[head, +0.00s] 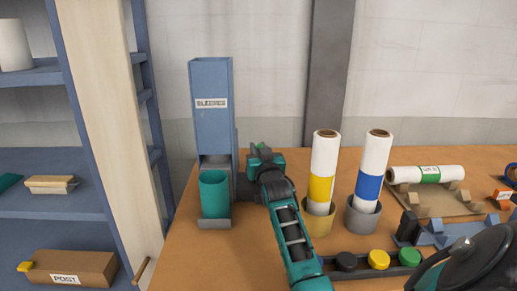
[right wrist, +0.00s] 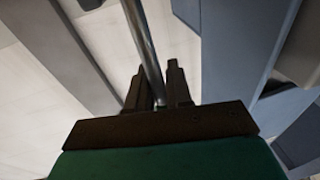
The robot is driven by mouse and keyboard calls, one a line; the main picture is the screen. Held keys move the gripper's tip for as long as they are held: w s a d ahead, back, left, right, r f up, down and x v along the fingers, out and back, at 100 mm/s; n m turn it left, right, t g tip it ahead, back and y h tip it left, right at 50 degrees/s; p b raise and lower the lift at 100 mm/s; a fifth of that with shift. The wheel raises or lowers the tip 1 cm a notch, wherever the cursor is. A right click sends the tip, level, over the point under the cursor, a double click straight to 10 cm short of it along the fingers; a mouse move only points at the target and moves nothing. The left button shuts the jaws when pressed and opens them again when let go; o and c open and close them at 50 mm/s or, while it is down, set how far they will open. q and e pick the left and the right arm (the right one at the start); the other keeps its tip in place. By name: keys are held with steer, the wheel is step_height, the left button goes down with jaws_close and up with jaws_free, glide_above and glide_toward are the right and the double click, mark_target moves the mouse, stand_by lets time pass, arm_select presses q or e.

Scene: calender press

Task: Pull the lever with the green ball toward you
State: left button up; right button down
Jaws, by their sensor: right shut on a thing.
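The blue sleeve dispenser (head: 212,125), labelled "SLEEVES", stands at the left of the table with a teal sleeve (head: 214,193) upright at its foot. My right gripper (head: 258,160) is just right of the dispenser. In the right wrist view the lever's metal rod (right wrist: 143,45) runs between the fingers of the right gripper (right wrist: 158,85), which is shut on it. A small bit of the green ball (head: 261,147) seems to show above the gripper in the head view. The rest of the lever is hidden there by the gripper. My left gripper is not in view.
Two rolls, with a yellow band (head: 321,188) and a blue band (head: 369,186), stand in cups right of my arm. A row of buttons (head: 378,259) is at the front. A green-banded roll (head: 425,174) lies on a cradle. Blue shelving (head: 50,190) is at the left.

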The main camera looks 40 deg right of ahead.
steer(key=shift+s+a+r, duration=0.15)
steer(key=shift+a+r, duration=0.15)
steer(key=shift+r, duration=0.05)
stand_by(0.3)
steer(key=c, duration=1.5)
jaws_free()
steer(key=o, duration=0.3)
steer(key=shift+s+a+r, duration=0.15)
steer(key=shift+a+r, duration=0.05)
steer(key=shift+o, duration=0.3)
steer(key=shift+f, duration=0.1)
steer(key=shift+d+f, duration=0.15)
